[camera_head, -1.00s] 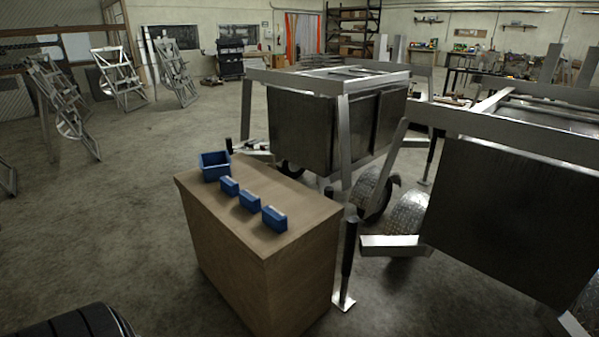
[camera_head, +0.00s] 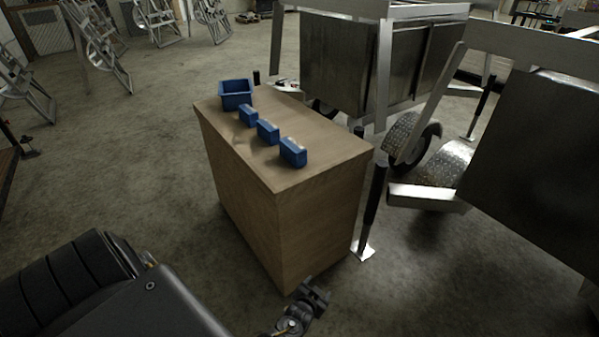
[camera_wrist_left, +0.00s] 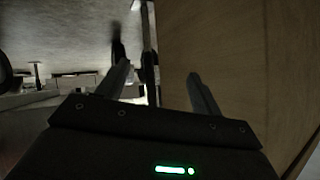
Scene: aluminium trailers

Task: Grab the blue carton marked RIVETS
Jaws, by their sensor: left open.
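Three small blue cartons stand in a row on the wooden cabinet (camera_head: 320,145): a far one (camera_head: 248,116), a middle one (camera_head: 268,132) and a near one (camera_head: 293,152). Their markings are too small to read, so I cannot tell which says RIVETS. My left gripper (camera_head: 312,294) is low in front of the cabinet, below its top and apart from the cartons. In the left wrist view its two fingers (camera_wrist_left: 160,75) are spread with nothing between them, beside the cabinet's wooden side (camera_wrist_left: 225,45). No carton shows in that view. My right gripper is not in view.
An open blue bin (camera_head: 236,94) stands at the cabinet's far left corner. A trailer's black jack post (camera_head: 374,195) stands close to the cabinet's right side, with metal trailers (camera_head: 345,60) behind and to the right.

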